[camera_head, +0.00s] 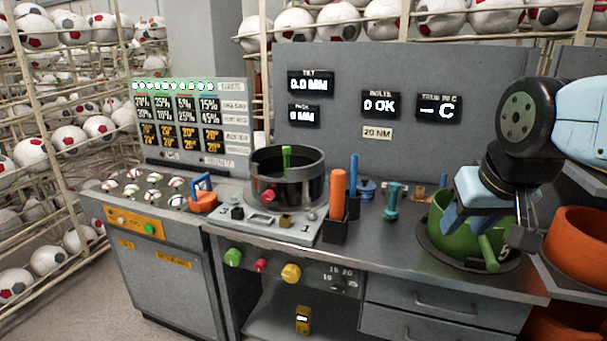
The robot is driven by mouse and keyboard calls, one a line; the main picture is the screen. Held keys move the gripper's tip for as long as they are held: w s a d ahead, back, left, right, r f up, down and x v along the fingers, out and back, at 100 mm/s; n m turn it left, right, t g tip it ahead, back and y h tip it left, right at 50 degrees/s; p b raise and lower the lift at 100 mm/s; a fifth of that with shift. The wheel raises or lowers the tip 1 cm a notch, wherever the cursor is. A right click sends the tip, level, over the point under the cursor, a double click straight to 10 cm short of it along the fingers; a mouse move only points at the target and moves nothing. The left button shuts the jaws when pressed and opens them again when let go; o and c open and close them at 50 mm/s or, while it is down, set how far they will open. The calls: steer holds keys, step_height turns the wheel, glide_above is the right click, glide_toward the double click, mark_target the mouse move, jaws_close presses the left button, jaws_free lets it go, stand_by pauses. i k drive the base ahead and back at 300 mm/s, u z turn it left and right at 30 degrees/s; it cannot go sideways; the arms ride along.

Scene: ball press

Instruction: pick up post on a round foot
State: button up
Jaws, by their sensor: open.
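A teal post on a round foot (391,202) stands upright on the grey bench top, right of the middle. My gripper (487,222) is at the right, pointing down over the green pot (440,222), with its jaws open. It is apart from the teal post, to the right of it. My gripper hides part of the pot's rim and inside, and I cannot tell whether a finger touches the pot.
A blue upright piece (354,172) and an orange-handled tool in a dark holder (334,232) stand left of the post. A round press pot (288,178) is further left. Orange bins (577,240) flank the bench at right. A grey display panel (340,130) rises behind.

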mark_target(286, 150)
steer(key=u, duration=1.05)
steer(key=i, duration=0.1)
steer(key=z, duration=2.85)
steer(key=k, duration=1.55)
steer(key=u, duration=1)
steer(key=i, duration=1.05)
